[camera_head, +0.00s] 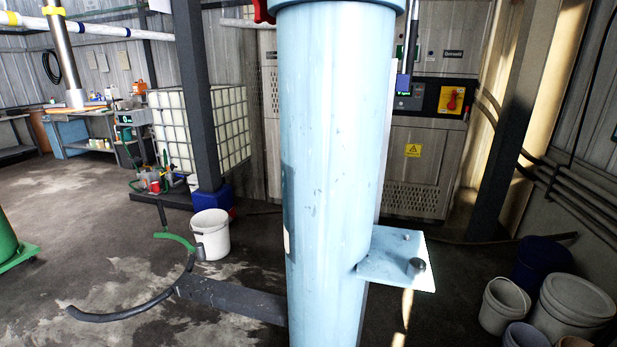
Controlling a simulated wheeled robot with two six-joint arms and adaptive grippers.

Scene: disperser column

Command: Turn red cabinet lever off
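A red lever (452,101) on a yellow plate (443,106) sits on the front of a grey cabinet (424,160), to the right of the light blue column and across the room. The lever is small in the picture, so its exact angle is hard to tell. Neither of my grippers shows in this view. The blue column hides part of the cabinet's left side.
A large light blue column (335,150) with a side plate (397,258) stands close in front. A white bucket (211,235) stands left of it, and several buckets (503,303) stand at lower right. A dark post (512,130) rises right of the cabinet. Open floor (75,210) lies at left.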

